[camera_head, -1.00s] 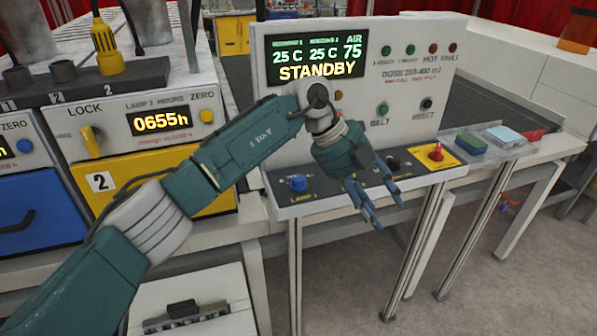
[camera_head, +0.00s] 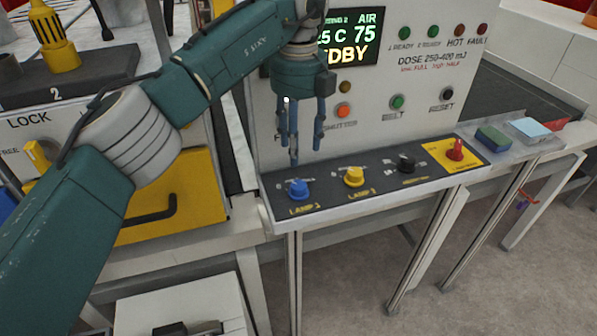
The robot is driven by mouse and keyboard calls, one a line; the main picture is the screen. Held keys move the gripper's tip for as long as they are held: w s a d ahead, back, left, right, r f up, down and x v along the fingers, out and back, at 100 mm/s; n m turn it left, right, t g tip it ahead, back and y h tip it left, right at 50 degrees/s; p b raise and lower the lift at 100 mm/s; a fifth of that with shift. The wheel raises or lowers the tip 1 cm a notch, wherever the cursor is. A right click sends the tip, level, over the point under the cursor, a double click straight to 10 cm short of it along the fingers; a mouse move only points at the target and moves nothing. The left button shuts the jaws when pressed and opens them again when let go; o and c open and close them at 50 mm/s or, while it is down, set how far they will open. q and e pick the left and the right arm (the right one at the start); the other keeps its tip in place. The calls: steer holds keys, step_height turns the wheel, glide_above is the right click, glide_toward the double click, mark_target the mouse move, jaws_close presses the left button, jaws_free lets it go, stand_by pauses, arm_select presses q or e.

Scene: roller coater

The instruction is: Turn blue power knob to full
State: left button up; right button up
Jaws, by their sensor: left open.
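The blue power knob (camera_head: 297,188) sits at the left end of the dark control strip (camera_head: 330,195), above the label LAMP 1. My left gripper (camera_head: 298,150) points down just above and behind the blue knob, with its fingers apart and nothing between them. The fingertips look close to the knob, but I cannot tell the exact gap. The knob's pointer direction is too small to read. My right gripper is not in view.
Right of the blue knob on the strip are a yellow knob (camera_head: 354,176), a black knob (camera_head: 406,162) and a red switch (camera_head: 456,149). The upright panel (camera_head: 400,80) with buttons and display stands behind. A yellow drawer (camera_head: 170,195) is at the left.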

mark_target(299, 184)
arm_select(q)
steer(key=f+p, duration=0.1)
steer(key=f, duration=0.3)
steer(key=shift+s, duration=0.2)
step_height(299, 184, down, 5)
steer(key=shift+w+f+p, duration=0.15)
steer(key=shift+f+p, duration=0.05)
steer(key=shift+p, duration=0.9)
steer(key=shift+f, duration=0.6)
steer(key=c, duration=1.2)
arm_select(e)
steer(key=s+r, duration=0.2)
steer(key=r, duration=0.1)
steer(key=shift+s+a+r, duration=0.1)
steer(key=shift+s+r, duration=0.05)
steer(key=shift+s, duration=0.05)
